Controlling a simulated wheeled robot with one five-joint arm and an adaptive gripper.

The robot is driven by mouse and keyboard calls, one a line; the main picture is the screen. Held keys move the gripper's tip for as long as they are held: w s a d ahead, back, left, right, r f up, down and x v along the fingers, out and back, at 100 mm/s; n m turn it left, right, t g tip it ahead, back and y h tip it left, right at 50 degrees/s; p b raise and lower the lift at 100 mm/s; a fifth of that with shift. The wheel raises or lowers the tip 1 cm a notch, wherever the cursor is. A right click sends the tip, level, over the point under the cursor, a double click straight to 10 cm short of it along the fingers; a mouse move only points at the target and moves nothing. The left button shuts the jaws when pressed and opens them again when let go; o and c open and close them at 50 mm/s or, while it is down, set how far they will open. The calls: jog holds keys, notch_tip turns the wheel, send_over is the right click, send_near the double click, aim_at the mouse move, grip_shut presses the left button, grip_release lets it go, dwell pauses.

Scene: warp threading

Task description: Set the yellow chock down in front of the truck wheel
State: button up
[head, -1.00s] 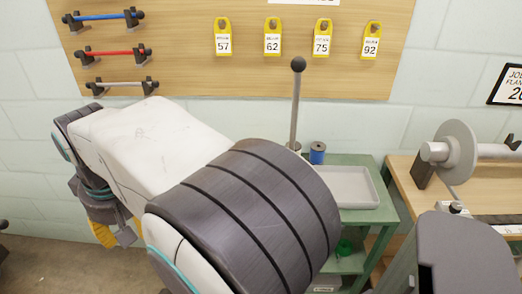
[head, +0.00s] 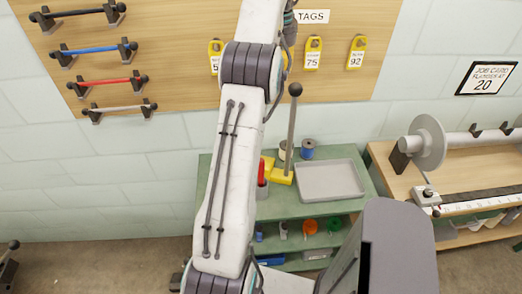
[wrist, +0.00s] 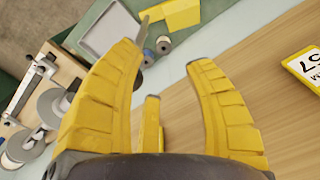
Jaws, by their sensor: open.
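A yellow block (head: 281,174), perhaps the chock, lies on the green cart beside the upright lever. A yellow block also shows at the top of the wrist view (wrist: 182,14), beyond my fingers. I see no truck or truck wheel in either view. My gripper (wrist: 172,66) has its yellow fingers spread wide in front of the wooden board. A narrow yellow piece (wrist: 152,124) stands between them; I cannot tell whether it is part of the gripper or a tag. In the head view my arm rises in front of the board and largely hides the gripper.
The green cart (head: 330,213) carries a grey tray (head: 330,181) and a blue spool (head: 307,149). A dark-knobbed lever (head: 291,135) stands there. Yellow tags, including 75 (head: 313,55), hang on the board (head: 180,60). A wooden bench (head: 480,168) is at right.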

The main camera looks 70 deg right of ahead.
aim_at(296, 84)
jog(key=shift+m, duration=0.8)
jog(key=s, duration=0.1)
jog(key=s+d, duration=0.1)
jog(key=s, duration=0.1)
jog(key=s+p, duration=0.1)
jog(key=s, duration=0.1)
jog(key=shift+d+r, duration=0.25)
jog(key=shift+r, duration=0.05)
notch_tip(296, 84, down, 4)
jog(key=b, duration=0.3)
jog(key=shift+s+f, duration=0.15)
jog(key=shift+f, duration=0.05)
jog(key=shift+d+f+b, duration=0.2)
jog(key=shift+f+b, duration=0.45)
jog(key=shift+f, duration=3)
jog(key=shift+o, duration=0.3)
grip_shut()
jog(key=shift+r, duration=0.1)
